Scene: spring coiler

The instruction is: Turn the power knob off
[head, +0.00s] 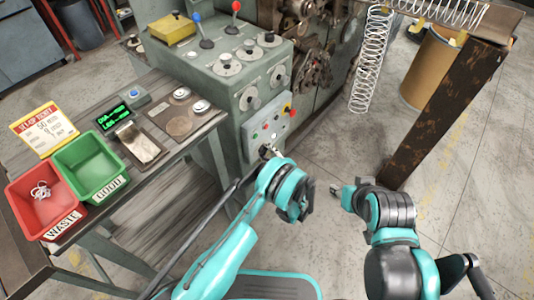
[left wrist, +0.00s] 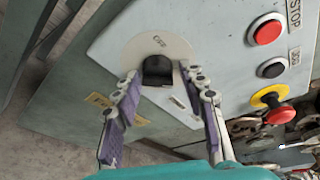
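The power knob (left wrist: 157,71) is black and sits on a pale round dial on the grey machine panel. Lettering on the dial above it looks like "OFF". My left gripper (left wrist: 160,76) is open, with one fingertip on each side of the knob; I cannot tell whether they touch it. In the head view my left gripper (head: 268,152) is at the lower part of the panel (head: 255,142) and hides the knob. My right gripper (head: 338,189) is low over the floor, away from the panel; its finger opening is too small to judge.
A bench with a red bin (head: 28,218) and a green bin (head: 68,157) stands left. A rusty post (head: 440,115) stands right.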

